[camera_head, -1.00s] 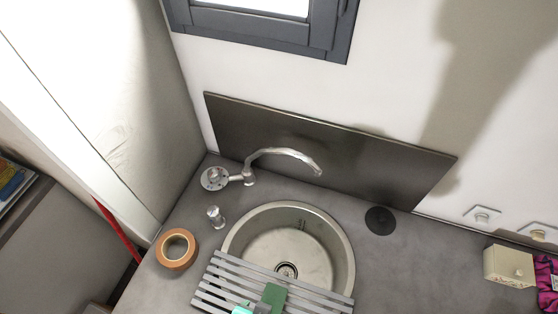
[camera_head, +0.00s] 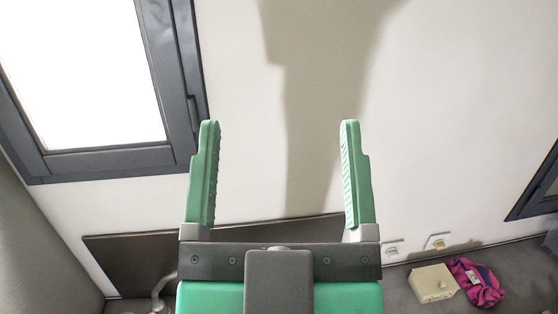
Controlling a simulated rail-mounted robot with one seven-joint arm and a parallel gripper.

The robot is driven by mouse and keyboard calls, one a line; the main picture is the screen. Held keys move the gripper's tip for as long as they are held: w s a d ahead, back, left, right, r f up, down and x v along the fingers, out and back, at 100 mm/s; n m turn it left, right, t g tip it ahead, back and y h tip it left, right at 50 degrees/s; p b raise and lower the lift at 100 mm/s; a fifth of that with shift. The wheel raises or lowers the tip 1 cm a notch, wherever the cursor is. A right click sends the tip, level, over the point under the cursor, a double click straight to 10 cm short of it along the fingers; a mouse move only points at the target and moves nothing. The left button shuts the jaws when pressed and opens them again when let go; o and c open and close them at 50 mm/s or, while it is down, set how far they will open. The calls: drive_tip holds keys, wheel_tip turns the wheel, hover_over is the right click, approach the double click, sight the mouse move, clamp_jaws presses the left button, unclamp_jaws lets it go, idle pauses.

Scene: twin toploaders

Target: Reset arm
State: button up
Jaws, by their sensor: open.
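My gripper (camera_head: 279,172) is in the lower middle of the head view, pointing up in the picture. Its two green fingers are spread wide apart, with nothing between them but the pale wall behind. Its dark palm and green body cover part of the dark splashback panel (camera_head: 130,262). A piece of the metal tap (camera_head: 160,292) shows at the lower left. The sink is not in view.
A dark-framed window (camera_head: 178,160) is at the upper left, and part of another dark frame (camera_head: 535,196) is at the right edge. A cream box (camera_head: 432,284) and a pink cloth item (camera_head: 476,283) lie on the grey counter at the lower right. Wall sockets (camera_head: 437,242) are above them.

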drive_tip(key=shift+r, duration=0.15)
wheel_tip(320, 180, up, 7)
drive_tip(key=p, duration=0.7)
drive_tip(key=shift+a, duration=0.1)
idle(0.4)
